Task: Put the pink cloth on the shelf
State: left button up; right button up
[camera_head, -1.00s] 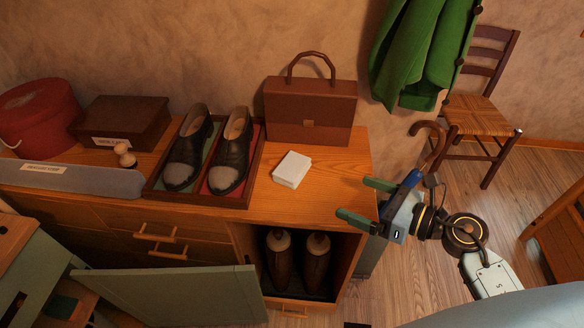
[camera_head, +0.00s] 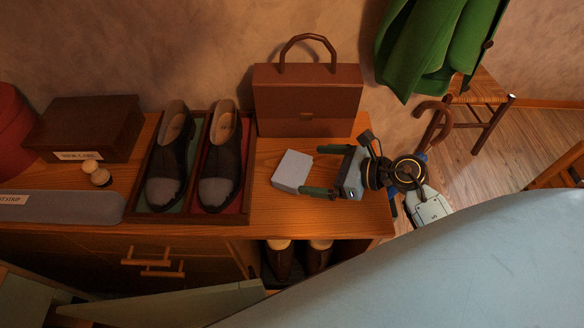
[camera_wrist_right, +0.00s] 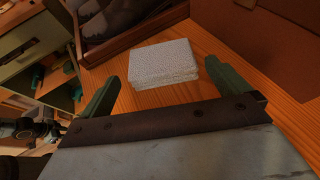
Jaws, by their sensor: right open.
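No pink cloth shows; a pale grey-white folded block (camera_head: 292,171), like a folded cloth, lies on the wooden cabinet top, right of the shoe tray. In the right wrist view this block (camera_wrist_right: 163,63) has a fine textured surface. My right gripper (camera_head: 320,171) is open at its right side, its green fingers pointing left. In the wrist view my gripper (camera_wrist_right: 160,76) has one finger on each side of the block's near end, with gaps to it. I cannot tell which shelf is meant; an open compartment below holds brown boots (camera_head: 281,262). My left gripper is not clearly seen.
The tray (camera_head: 249,205) with two dark shoes (camera_head: 219,165) is left of the block. A brown handbag (camera_head: 307,100) stands behind it. A walking stick (camera_head: 437,120), a green coat (camera_head: 430,45) and a chair (camera_head: 480,90) are at the right. An open cabinet door (camera_head: 170,305) sticks out below.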

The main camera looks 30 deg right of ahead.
aim_at(294, 168)
jog(key=x, duration=0.7)
jog(key=shift+a+f, duration=0.1)
jog(key=shift+f, duration=0.1)
jog(key=c, duration=0.7)
jog(key=shift+r, duration=0.15)
